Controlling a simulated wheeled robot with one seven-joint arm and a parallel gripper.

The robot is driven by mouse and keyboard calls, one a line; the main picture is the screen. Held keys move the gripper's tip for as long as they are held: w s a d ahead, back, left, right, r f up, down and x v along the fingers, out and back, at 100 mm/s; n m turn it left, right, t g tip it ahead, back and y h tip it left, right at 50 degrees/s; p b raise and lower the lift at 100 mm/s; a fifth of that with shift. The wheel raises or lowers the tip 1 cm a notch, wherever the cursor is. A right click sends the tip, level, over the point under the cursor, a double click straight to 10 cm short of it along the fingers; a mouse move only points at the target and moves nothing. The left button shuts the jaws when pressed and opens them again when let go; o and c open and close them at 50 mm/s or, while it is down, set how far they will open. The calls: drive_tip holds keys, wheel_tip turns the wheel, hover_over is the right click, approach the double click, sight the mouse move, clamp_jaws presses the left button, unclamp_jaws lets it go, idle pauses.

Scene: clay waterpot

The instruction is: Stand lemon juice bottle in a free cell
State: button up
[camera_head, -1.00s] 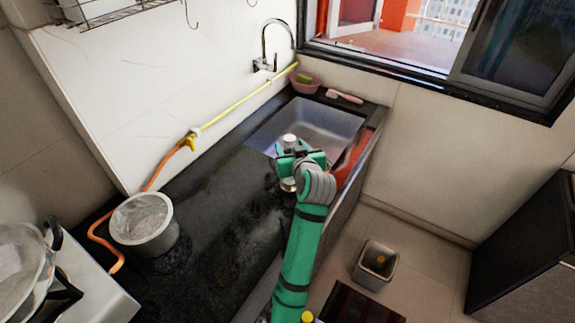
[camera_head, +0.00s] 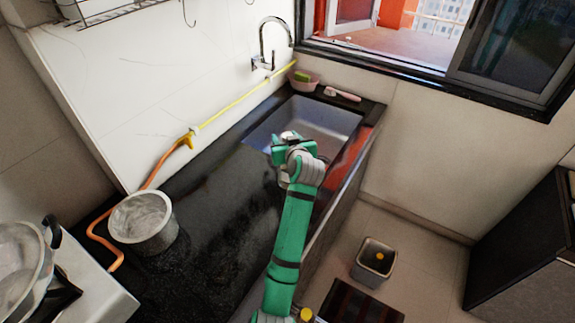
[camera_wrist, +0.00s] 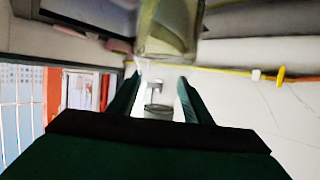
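My gripper (camera_head: 284,146) is over the black counter near the front edge of the sink (camera_head: 322,117). In the wrist view its two dark green fingers (camera_wrist: 160,80) stand apart. A translucent yellow-green container (camera_wrist: 170,30), possibly the lemon juice bottle, fills the top middle of that view, just past the fingertips. I cannot tell whether the fingers touch it. In the head view, pale parts show above and below my gripper, but the hand hides most of what is there. I cannot make out a cell clearly.
A metal pot (camera_head: 142,224) stands at the counter's left. A tap (camera_head: 263,60) and yellow hose (camera_head: 240,100) are on the wall. A grey bin (camera_head: 374,258) and dark crate-like thing (camera_head: 360,305) are on the floor.

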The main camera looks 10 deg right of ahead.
clamp_jaws()
drive_tip(key=shift+r, duration=0.15)
